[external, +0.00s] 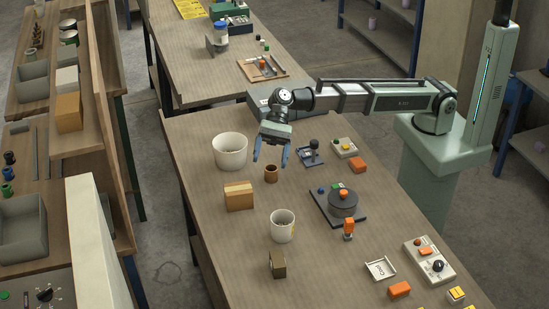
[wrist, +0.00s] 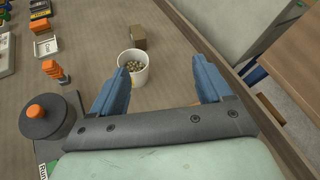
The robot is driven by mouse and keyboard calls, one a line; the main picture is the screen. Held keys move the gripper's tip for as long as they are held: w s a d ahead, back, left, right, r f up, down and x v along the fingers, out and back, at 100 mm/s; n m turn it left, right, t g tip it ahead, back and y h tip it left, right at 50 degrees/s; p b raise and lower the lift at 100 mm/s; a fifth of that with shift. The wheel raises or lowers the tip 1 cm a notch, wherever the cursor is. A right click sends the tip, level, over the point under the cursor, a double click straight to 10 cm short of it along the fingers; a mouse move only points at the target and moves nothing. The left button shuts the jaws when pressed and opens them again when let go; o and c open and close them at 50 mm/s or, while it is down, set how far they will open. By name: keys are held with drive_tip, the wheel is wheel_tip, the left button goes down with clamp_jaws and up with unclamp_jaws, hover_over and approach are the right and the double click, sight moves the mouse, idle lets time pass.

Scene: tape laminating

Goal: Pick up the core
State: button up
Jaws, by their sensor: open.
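The core, which I take to be the small brown open-topped cylinder (external: 271,174), stands upright on the wooden bench in the external view. My gripper (external: 271,154) is above and just behind it in that view, pointing down with its two blue fingers spread apart. Nothing is seen between the fingers, and I cannot tell the exact height gap to the core. In the wrist view my gripper (wrist: 163,75) is open and empty. The core does not show in the wrist view.
A white bucket (external: 230,150) stands left of the core and an orange-brown box (external: 239,196) in front. A smaller cup (external: 282,226) shows small pieces inside in the wrist view (wrist: 134,68). A dark round fixture (external: 342,205) with an orange knob is to the right.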

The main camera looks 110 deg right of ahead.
wheel_tip(320, 180, up, 2)
drive_tip(key=d+h, duration=0.2)
drive_tip(key=d, duration=0.1)
drive_tip(key=m+g+h, duration=0.4)
drive_tip(key=g+h, duration=0.2)
drive_tip(key=h, duration=0.2)
approach(271, 167)
drive_tip(key=f, duration=0.5)
drive_tip(key=shift+a+f, duration=0.4)
drive_tip(key=shift+w+a+f, duration=0.15)
drive_tip(key=shift+f, duration=0.75)
drive_tip(key=shift+w+a+f, duration=0.1)
drive_tip(key=shift+a+f, duration=0.1)
drive_tip(key=shift+f, duration=0.7)
drive_tip(key=shift+w+a+f, duration=0.15)
drive_tip(key=shift+f, duration=0.75)
drive_tip(key=shift+c, duration=0.3)
drive_tip(key=c, duration=1)
